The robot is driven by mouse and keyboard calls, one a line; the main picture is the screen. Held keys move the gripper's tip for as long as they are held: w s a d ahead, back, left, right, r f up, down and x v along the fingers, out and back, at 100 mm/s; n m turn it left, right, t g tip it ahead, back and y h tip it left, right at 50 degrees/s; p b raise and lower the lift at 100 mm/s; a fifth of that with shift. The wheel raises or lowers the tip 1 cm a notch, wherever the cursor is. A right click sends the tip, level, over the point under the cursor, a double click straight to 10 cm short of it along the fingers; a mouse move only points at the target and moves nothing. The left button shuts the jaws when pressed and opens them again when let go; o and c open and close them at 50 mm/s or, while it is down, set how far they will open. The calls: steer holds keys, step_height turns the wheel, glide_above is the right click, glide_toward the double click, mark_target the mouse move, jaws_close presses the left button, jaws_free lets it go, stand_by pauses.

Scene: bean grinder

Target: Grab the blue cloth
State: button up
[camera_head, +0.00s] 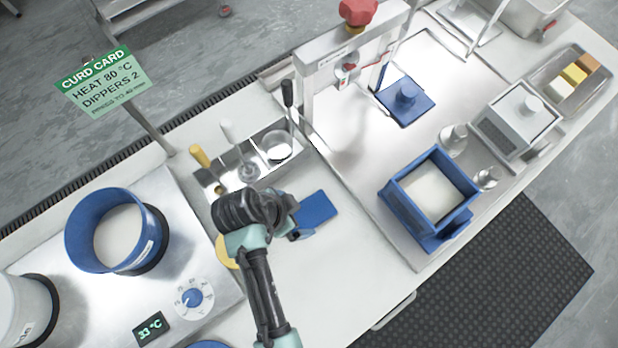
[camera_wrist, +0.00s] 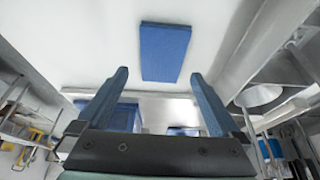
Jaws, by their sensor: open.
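The blue cloth (camera_head: 318,208) is a flat, folded-looking rectangle lying on the white worktop, just right of my gripper (camera_head: 293,219) in the head view. In the wrist view the cloth (camera_wrist: 164,52) lies beyond the fingertips, roughly centred between them. My gripper (camera_wrist: 160,76) is open with nothing between its two blue fingers. It is apart from the cloth in the wrist view. Its height above the worktop is hard to tell.
A metal tray (camera_head: 213,181) with dippers stands behind my gripper. A blue pot (camera_head: 87,230) is at left, and a blue square mould (camera_head: 405,207) at right. A yellow round thing (camera_head: 224,252) is partly hidden by my arm. Bare worktop (camera_head: 350,255) lies right of the cloth.

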mark_target(308, 213)
steer(key=shift+p+x, duration=0.3)
steer(key=shift+x, duration=2.85)
steer(key=shift+w+a, duration=0.1)
steer(key=shift+w, duration=0.05)
steer(key=c, duration=1)
steer(key=shift+r, duration=0.15)
